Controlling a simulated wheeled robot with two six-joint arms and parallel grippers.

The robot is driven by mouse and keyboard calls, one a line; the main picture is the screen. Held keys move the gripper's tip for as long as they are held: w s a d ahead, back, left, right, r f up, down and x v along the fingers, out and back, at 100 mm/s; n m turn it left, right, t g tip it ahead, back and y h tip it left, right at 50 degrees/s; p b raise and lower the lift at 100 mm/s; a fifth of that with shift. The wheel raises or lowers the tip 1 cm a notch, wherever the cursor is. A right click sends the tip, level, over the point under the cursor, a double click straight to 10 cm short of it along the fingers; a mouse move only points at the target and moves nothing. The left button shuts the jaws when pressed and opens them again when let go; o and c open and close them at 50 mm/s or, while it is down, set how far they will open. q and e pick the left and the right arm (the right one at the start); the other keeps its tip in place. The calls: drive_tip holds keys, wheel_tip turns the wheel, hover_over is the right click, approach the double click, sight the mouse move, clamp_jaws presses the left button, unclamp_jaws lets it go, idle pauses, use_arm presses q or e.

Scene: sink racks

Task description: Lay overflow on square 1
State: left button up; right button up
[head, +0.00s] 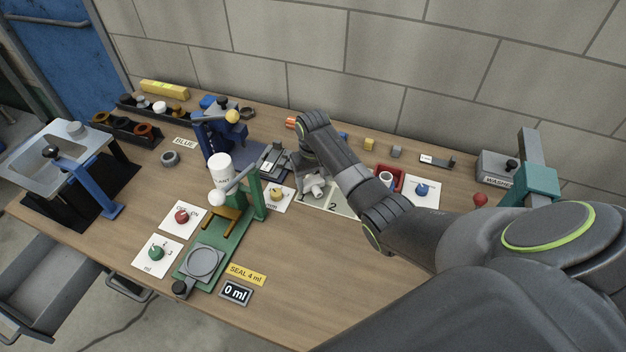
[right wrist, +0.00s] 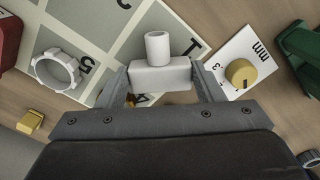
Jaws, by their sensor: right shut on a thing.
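My right gripper (right wrist: 161,82) is shut on a white part, a block with a short round tube, which I take to be the overflow (right wrist: 158,75). In the head view the white part (head: 314,186) shows at the tip of my right arm, over or close to the pale board of squares (head: 345,204). That board also shows in the right wrist view (right wrist: 120,45) beneath the held part. Numbers 1 and 2 are on its near squares in the head view. I cannot tell whether the part touches the board. My left gripper is out of view.
A white ring (right wrist: 57,70) lies at the board's edge. A card with a yellow knob (head: 277,194) is left of the board, and a red tray (head: 398,184) is right. A green press (head: 228,232) stands front left. The front middle of the table is clear.

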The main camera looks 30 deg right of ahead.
sight(313, 182)
drive_tip(key=shift+f, duration=0.5)
drive_tip(key=o, duration=1)
drive_tip(key=shift+f, duration=0.1)
drive_tip(key=shift+c, duration=0.2)
wheel_tip(313, 182, up, 12)
drive_tip(key=shift+b, duration=0.45)
drive_tip(key=shift+s, duration=0.1)
